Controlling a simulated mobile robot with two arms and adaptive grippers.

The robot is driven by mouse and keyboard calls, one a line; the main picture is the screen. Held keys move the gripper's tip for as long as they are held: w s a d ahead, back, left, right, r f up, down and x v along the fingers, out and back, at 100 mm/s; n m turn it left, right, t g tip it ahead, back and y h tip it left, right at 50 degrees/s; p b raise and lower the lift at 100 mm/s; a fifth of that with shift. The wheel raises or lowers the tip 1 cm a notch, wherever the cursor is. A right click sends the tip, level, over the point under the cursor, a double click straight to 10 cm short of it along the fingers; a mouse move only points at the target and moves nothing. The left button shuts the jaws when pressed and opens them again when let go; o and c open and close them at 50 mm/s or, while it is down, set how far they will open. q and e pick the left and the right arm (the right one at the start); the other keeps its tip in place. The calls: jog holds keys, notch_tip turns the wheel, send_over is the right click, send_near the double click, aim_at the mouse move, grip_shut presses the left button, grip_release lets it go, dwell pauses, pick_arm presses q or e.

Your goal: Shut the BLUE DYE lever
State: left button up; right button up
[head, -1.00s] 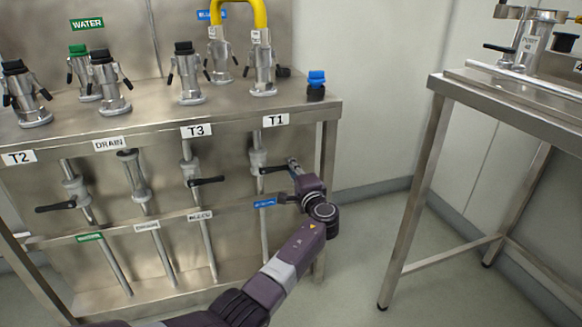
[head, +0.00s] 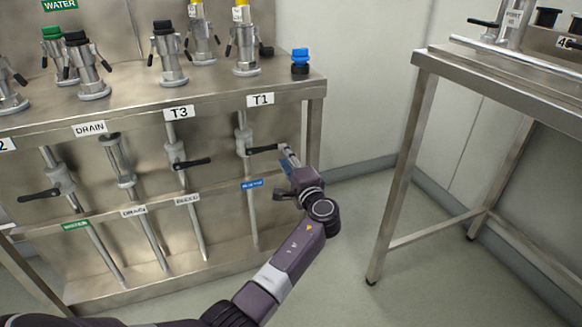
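The BLUE DYE lever (head: 263,149) is a black handle on the valve under the T1 label (head: 260,99). It points right, nearly level, across its upright pipe (head: 251,205). The blue label (head: 252,184), its text too small to read clearly, is lower on that line. My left gripper (head: 287,156) is at the lever's right end, its fingertips close to the handle's tip. I cannot tell whether they touch it or how far apart the fingers are. My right gripper is not in view.
Another black lever (head: 191,163) sticks out right under T3, and one (head: 39,195) points left above the green label. The steel rack top (head: 130,98) carries couplings and a blue-capped fitting (head: 300,61). A steel table (head: 500,85) stands right, with clear floor between.

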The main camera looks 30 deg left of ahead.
pick_arm(q)
jog(key=v, duration=0.5)
jog(key=shift+s+d, duration=0.1)
jog(key=shift+d, duration=0.05)
